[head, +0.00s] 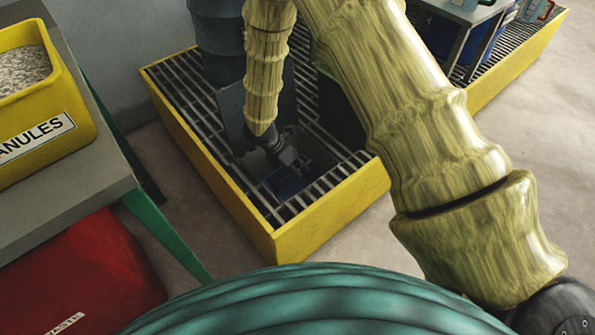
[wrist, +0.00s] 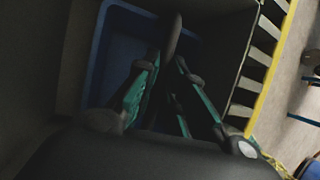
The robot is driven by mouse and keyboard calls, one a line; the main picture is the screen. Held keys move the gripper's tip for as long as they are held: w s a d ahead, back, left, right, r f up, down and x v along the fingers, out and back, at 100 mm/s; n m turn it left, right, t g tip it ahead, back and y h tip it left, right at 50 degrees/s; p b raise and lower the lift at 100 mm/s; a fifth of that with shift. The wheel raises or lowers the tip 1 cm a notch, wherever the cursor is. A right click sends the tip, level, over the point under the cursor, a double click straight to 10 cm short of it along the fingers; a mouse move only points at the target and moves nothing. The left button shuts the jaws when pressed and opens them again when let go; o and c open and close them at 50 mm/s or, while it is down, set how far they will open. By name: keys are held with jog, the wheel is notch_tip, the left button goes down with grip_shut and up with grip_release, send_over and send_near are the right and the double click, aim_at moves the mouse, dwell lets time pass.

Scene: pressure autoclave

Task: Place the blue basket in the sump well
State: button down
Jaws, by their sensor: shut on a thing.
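The blue basket (head: 288,186) shows at the front of the square opening in the grating, the sump well (head: 325,152). It looks at or below grating level; whether it touches the bottom I cannot tell. In the wrist view the basket (wrist: 122,45) lies inside the dark well walls (wrist: 222,45), its blue rim along the left and top. My gripper (head: 290,158) points down into the well. In the wrist view my gripper (wrist: 168,66) has its green-sided fingers closed on the basket's dark upright handle (wrist: 175,36). My gripper hides part of the basket.
A yellow-edged grated platform (head: 330,222) surrounds the well. At left stand a grey table (head: 60,205) with a yellow granules bin (head: 50,105), and a red waste bin (head: 85,265) below. A small grey table (head: 468,12) stands on the grating at top right. Open floor lies right.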

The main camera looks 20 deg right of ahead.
jog(key=shift+f, duration=0.4)
jog(key=c, duration=1.5)
grip_release()
jog(key=s+p+v, duration=0.1)
jog(key=p+v, duration=0.2)
jog(key=v, duration=0.9)
jog(key=shift+w, duration=0.45)
jog(key=shift+s+p, duration=0.1)
jog(key=shift+p, duration=0.25)
